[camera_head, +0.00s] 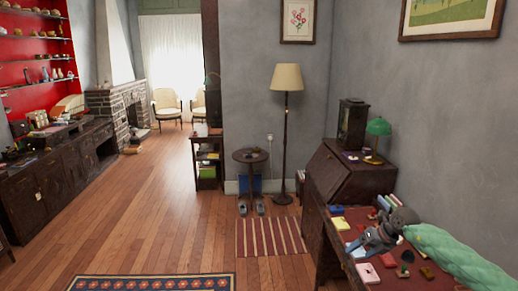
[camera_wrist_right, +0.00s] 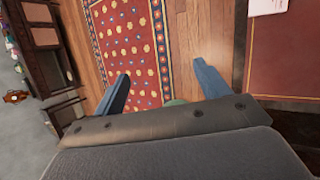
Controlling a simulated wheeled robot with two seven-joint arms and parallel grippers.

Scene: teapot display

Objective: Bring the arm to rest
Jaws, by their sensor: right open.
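My right gripper (camera_head: 362,244) is at the right of the head view, over the dark red desk top and its small items. In the right wrist view my right gripper (camera_wrist_right: 160,84) shows two blue fingers spread wide apart, with nothing held between them. The patterned red rug and wooden floor lie beyond the fingers there. My left gripper is not in view.
The desk (camera_head: 335,222) holds several small coloured items, with a green lamp (camera_head: 378,127) behind. A floor lamp (camera_head: 286,78) and small round table (camera_head: 251,157) stand at the back wall. Dark cabinets (camera_head: 50,180) line the left. The wooden floor (camera_head: 165,205) between is open.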

